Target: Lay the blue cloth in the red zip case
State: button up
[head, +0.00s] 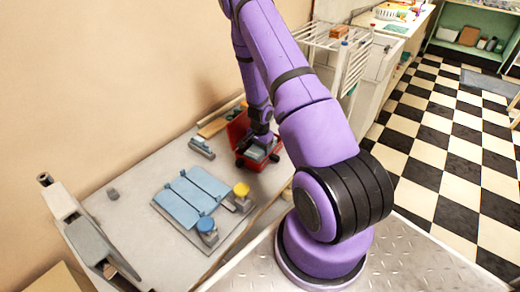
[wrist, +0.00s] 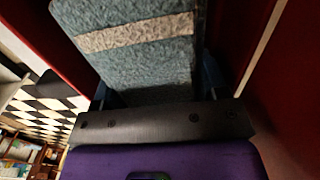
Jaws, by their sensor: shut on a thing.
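The red zip case (head: 275,157) stands open on the far right part of the grey table, its lid raised at the back. My gripper (head: 259,146) reaches down into the case from above. It is shut on the blue cloth (head: 254,152). In the wrist view the cloth (wrist: 140,60) fills the space beyond my gripper's palm and has a pale beige stripe. Dark red walls of the case (wrist: 295,100) show on both sides of it. Whether the cloth touches the case floor is hidden.
A board with blue panels (head: 190,195) and yellow and blue knobs lies on the table's middle. A small grey-blue item (head: 201,148) lies left of the case. Wooden strips (head: 213,127) lie behind. A grey device (head: 85,235) stands at the left edge.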

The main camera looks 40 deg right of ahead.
jog(key=shift+f, duration=0.2)
jog(key=o, duration=0.7)
